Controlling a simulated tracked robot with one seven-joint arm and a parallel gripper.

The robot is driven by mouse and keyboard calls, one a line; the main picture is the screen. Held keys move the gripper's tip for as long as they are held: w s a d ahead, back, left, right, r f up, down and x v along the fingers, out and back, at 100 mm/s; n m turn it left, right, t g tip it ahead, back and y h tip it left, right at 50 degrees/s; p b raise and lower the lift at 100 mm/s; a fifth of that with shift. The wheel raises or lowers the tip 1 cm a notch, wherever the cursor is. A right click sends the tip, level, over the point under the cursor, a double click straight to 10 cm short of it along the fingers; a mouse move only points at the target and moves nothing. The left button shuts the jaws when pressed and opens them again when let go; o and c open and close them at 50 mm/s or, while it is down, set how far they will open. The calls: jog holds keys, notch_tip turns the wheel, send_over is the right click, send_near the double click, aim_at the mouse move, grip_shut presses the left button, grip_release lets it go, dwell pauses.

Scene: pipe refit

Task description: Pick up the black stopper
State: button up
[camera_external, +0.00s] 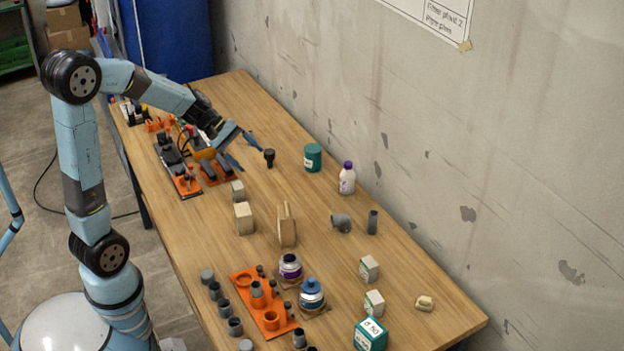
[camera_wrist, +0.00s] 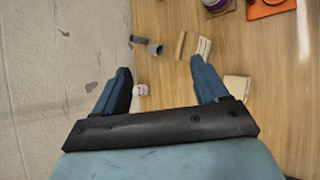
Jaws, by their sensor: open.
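In the wrist view my open gripper (camera_wrist: 160,67) has one finger on each side. I cannot make out the stopper there; the gripper body may hide it.
A green jar (camera_external: 313,158) and a white bottle with a purple cap (camera_external: 347,178) stand to the right. Orange holders (camera_external: 217,170) with dark parts lie left of my gripper. Wooden blocks (camera_external: 244,218) stand nearer. The concrete wall (camera_external: 420,130) bounds the right side.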

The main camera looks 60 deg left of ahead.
jog(key=w+a+f+n+t+y, duration=0.1)
jog(key=w+a+f+n+t, duration=0.1)
jog(key=w+a+f+n, duration=0.35)
jog(key=w+a+f+n+t, duration=0.2)
jog(key=w+a+f+n, duration=0.1)
jog(key=a, duration=0.5)
jog(key=n+t+y, duration=0.3)
jog(key=n+y, duration=0.2)
jog(key=n, duration=0.5)
send_near(274, 154)
jog(key=x, duration=0.3)
jog(key=a+x, duration=0.1)
jog(key=x, duration=0.3)
jog(key=a+f+x, duration=0.1)
jog(key=x, duration=0.3)
jog(key=shift+f, duration=0.1)
jog(key=c, duration=1)
